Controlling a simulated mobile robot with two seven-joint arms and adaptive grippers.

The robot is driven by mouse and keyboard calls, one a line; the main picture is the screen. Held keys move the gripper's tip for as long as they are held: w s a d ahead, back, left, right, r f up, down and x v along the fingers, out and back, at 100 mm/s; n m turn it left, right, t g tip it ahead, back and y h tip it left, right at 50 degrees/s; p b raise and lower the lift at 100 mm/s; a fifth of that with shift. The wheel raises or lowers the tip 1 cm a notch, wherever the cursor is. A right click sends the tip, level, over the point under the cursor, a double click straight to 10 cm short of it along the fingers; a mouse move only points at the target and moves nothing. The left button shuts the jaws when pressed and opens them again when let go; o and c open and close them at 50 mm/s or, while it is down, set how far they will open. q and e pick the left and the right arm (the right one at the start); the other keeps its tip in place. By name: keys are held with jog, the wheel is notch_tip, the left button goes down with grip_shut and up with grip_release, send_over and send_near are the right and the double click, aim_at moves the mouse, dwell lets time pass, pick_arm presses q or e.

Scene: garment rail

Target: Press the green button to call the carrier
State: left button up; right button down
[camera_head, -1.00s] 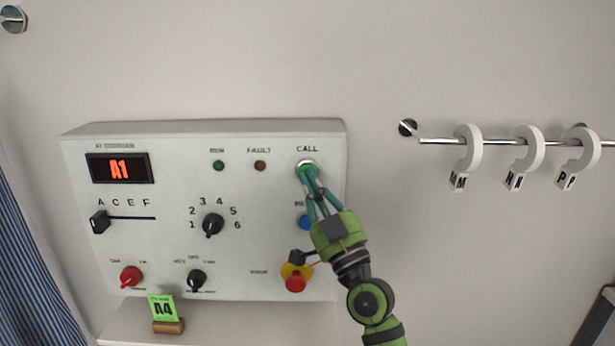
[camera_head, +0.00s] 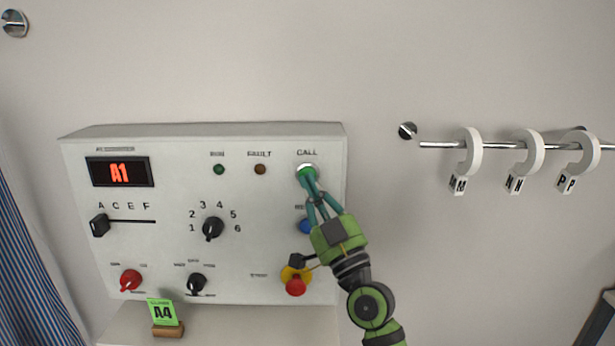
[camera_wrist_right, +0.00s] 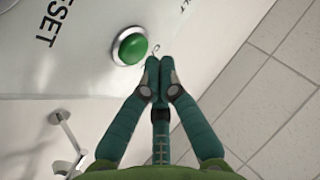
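The green call button (camera_head: 306,169) sits in a bright ring under the word CALL at the panel's upper right. In the right wrist view the button (camera_wrist_right: 131,46) shows whole, as a round green dome. My right gripper (camera_head: 311,180) is at the button, its fingertips overlapping the lower part in the head view. In the wrist view the fingertips (camera_wrist_right: 160,68) are together, empty, and just right of and below the button. I cannot tell whether they touch it. My left gripper is not in view.
The white panel (camera_head: 170,250) has a display (camera_head: 120,172) reading A1, knobs and a slider. A blue button (camera_head: 304,226) and a red stop button (camera_head: 295,286) are close to my right gripper. A green A4 card (camera_head: 162,312) stands below. White hooks (camera_head: 470,150) hang on a rail at right.

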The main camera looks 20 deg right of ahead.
jog(key=shift+w, duration=0.1)
dwell(0.3)
jog(key=shift+w+d, duration=0.1)
jog(key=shift+w, duration=0.25)
